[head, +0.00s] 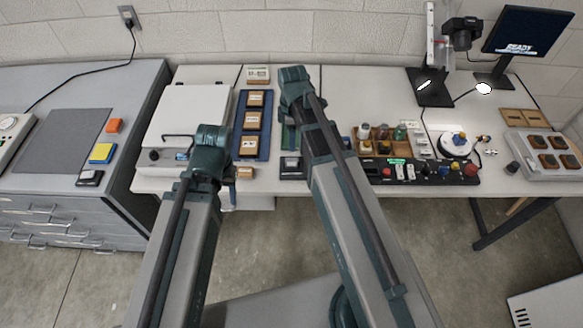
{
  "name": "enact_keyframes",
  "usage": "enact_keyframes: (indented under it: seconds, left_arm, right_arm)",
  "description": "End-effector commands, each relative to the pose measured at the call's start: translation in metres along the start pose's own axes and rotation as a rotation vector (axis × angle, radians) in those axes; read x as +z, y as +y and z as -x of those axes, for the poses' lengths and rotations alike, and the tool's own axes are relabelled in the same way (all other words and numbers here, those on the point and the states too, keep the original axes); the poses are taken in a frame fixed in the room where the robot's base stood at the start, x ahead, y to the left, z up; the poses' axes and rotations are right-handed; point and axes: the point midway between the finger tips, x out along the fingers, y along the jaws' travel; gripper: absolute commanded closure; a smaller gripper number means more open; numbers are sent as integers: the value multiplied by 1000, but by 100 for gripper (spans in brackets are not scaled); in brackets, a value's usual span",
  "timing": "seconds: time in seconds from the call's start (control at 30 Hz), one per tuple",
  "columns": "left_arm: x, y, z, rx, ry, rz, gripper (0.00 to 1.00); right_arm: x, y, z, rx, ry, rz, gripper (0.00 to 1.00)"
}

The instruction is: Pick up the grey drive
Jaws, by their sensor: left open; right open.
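A small grey-and-black box (90,178), which looks like the grey drive, lies near the front right edge of the grey drawer cabinet (35,180). My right gripper (292,88) is open over the back of the table, farther right. My own arms hide most of the fingers. Neither gripper holds anything I can see.
The white table (345,85) carries a white case (188,112), a blue tray (252,158) of boxes, a dark control strip (430,178) and a monitor (520,32). A dark mat (65,140) on the cabinet is bare. A gap separates cabinet and table in front.

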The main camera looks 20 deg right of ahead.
Motion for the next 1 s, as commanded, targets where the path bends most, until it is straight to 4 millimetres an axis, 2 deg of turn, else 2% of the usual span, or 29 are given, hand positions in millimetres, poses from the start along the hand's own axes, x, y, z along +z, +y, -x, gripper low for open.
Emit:
enact_keyframes:
  seconds: [0.03,0.3,0.67,1.0]
  left_arm:
    - [-1,1,-15,0,0,0,50]
    - [-3,5,-50,0,0,0,50]
    - [-3,5,-56,0,0,0,50]
    - [-5,9,-92,0,0,0,50]
  right_arm:
    - [0,0,-15,0,0,0,45]
    - [0,0,-50,0,0,0,45]
    - [0,-1,-57,0,0,0,45]
    - [-2,-9,-92,0,0,0,45]
